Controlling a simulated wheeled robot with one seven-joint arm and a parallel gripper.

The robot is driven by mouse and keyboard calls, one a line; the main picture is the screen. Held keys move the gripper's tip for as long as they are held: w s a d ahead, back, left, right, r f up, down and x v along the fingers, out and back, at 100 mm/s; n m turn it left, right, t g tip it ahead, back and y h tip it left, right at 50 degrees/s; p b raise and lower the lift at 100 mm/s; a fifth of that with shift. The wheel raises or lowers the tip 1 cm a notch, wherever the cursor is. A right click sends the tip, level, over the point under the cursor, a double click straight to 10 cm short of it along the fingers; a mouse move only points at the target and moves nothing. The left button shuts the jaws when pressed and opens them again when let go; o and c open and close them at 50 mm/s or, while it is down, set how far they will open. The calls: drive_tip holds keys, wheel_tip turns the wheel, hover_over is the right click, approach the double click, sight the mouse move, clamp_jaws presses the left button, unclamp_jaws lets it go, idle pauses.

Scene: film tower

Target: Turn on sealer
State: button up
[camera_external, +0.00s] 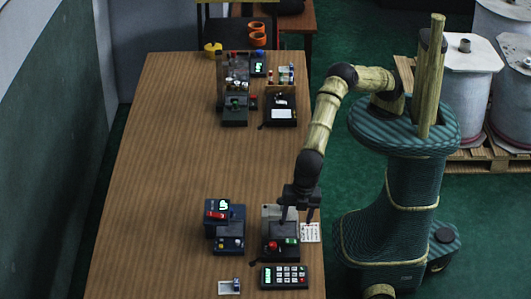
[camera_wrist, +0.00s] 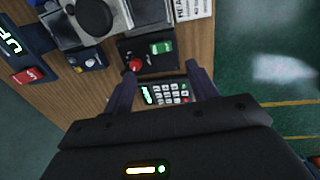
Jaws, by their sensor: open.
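No readable label marks which device is the sealer. A dark device with a grey top (camera_external: 279,212), a red knob (camera_external: 273,245) and a green switch (camera_external: 291,241) stands near the table's right edge. In the wrist view its red knob (camera_wrist: 135,65) and lit green switch (camera_wrist: 161,47) face me. A blue device (camera_external: 224,228) with a green display and red switch (camera_external: 217,215) stands to its left. My gripper (camera_external: 297,218) is open and empty, above the grey-topped device. In the wrist view its fingers (camera_wrist: 162,78) are apart, with a keypad (camera_wrist: 168,93) showing between them.
The keypad (camera_external: 285,276) lies in front of the grey-topped device. A printed white sheet (camera_external: 310,233) lies at its right. A small tray (camera_external: 229,287) is at front left. More devices (camera_external: 235,105) stand at the table's far end. The middle of the wooden table (camera_external: 170,160) is clear.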

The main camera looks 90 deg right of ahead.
sight(291, 241)
drive_tip(key=f, duration=0.6)
drive_tip(key=w+f, duration=0.1)
drive_tip(key=f, duration=0.2)
drive_tip(key=shift+p, duration=0.3)
drive_tip(key=c, duration=1)
drive_tip(key=shift+w+r+g+p, duration=0.1)
drive_tip(key=shift+w+g+p, duration=0.15)
drive_tip(key=shift+g+p, duration=0.4)
drive_tip(key=shift+w+g, duration=0.25)
drive_tip(key=shift+g, duration=0.7)
drive_tip(key=o, duration=1)
